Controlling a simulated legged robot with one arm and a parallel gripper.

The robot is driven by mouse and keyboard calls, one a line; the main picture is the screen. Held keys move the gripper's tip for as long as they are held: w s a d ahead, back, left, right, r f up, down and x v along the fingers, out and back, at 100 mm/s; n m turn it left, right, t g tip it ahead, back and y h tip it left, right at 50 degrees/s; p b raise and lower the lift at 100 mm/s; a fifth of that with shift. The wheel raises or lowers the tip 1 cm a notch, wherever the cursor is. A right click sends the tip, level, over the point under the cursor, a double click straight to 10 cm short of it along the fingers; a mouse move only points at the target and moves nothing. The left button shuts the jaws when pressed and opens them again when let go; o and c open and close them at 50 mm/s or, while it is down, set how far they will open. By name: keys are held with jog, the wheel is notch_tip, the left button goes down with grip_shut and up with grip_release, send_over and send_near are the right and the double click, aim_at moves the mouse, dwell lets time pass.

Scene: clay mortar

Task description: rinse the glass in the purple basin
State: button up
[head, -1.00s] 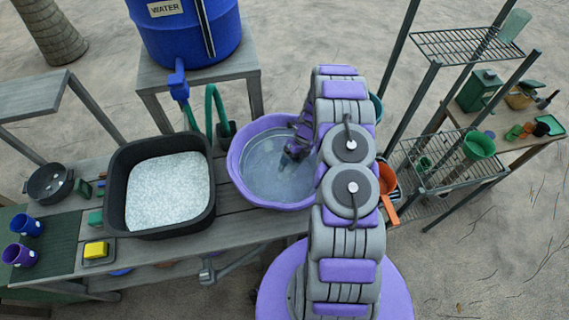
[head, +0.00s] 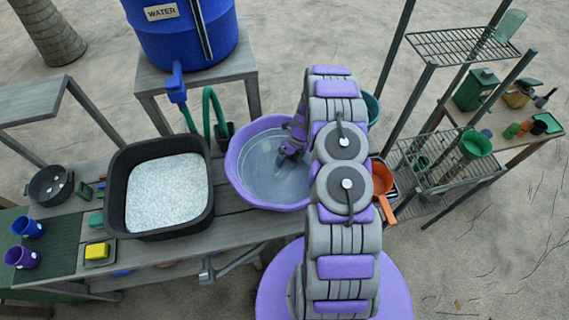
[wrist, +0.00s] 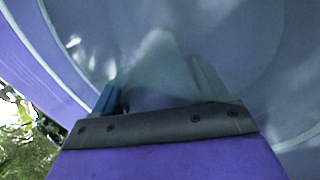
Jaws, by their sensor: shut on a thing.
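The purple basin (head: 234,172) sits on the grey slatted bench and holds clear water. My gripper (head: 284,158) reaches down into it, low over the water in its right half. In the wrist view my gripper (wrist: 155,85) is shut on a pale, see-through glass (wrist: 155,58) between its two fingers. The basin wall (wrist: 40,55) curves past on the left of that view. The glass is faint against the water, and I cannot tell how deep it sits. In the head view my arm hides the basin's right edge.
A black tub (head: 121,215) of white granules stands left of the basin. A blue water barrel (head: 180,40) with a tap and green hose is behind. An orange pan (head: 383,180) lies right of my arm. A wire rack (head: 462,45) stands further right.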

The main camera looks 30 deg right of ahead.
jog(key=shift+a+r, duration=0.25)
jog(key=shift+a, duration=0.25)
jog(key=shift+a+r+p, duration=0.25)
jog(key=shift+r+p, duration=0.25)
jog(key=shift+r, duration=0.25)
jog(key=shift+d+r+p, duration=0.15)
jog(key=shift+r+p, duration=0.25)
jog(key=shift+r, duration=0.4)
jog(key=shift+r+p, duration=1.65)
jog(key=shift+r, duration=1.3)
notch_tip(320, 180, up, 10)
jog(key=p, duration=0.6)
jog(key=shift+d+r, duration=0.25)
jog(key=shift+w+f+b, duration=0.1)
jog(key=shift+b, duration=0.25)
